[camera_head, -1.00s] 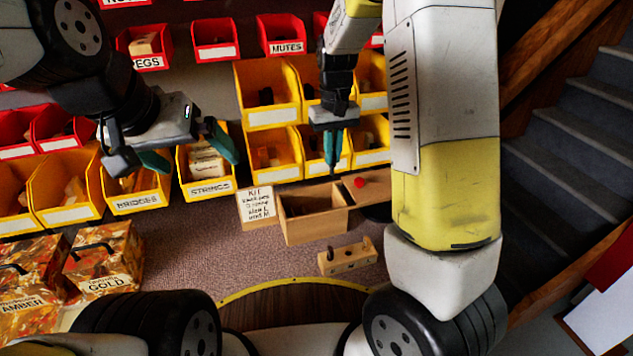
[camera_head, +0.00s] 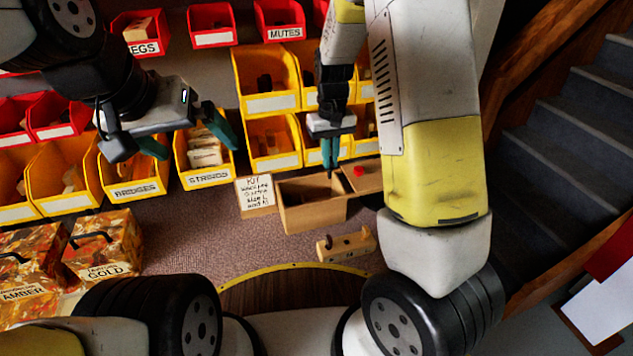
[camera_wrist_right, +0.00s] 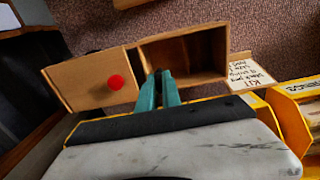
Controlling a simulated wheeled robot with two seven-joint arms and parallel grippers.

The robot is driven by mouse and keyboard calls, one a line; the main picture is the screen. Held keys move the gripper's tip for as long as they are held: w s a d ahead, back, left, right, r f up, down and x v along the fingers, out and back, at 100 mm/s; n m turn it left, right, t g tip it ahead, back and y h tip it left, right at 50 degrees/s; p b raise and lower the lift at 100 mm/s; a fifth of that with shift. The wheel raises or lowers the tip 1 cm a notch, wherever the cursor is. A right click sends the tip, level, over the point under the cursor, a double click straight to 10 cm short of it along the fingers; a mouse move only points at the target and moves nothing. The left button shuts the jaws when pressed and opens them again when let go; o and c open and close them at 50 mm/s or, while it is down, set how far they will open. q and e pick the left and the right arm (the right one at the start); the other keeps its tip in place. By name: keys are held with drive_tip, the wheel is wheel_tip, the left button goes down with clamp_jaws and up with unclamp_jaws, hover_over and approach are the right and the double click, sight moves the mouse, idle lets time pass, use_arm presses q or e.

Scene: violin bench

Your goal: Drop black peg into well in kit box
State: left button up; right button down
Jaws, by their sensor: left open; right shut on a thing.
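The wooden kit box (camera_head: 312,217) stands on the bench, with an open well on its left and a lid with a red knob (camera_head: 360,171) on its right. The box also shows in the right wrist view (camera_wrist_right: 190,36). My right gripper (camera_head: 330,166) is shut, pointing down over the back edge of the box near the lid. A small dark tip, the black peg (camera_wrist_right: 158,72), shows between its teal fingertips in the right wrist view; most of it is hidden. My left gripper (camera_head: 190,143) is open and empty above the yellow bins at the left.
A handwritten kit card (camera_head: 255,195) stands left of the box. A small wooden block with dark pegs (camera_head: 346,245) lies in front. Yellow bins (camera_head: 272,145) rise behind. Amber and gold boxes (camera_head: 104,248) stand at left. Carpet left of the box is clear.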

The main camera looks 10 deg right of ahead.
drive_tip(key=c, duration=1.5)
unclamp_jaws()
drive_tip(key=shift+o, duration=0.2)
wheel_tip(320, 180, up, 7)
drive_tip(key=shift+r, duration=0.4)
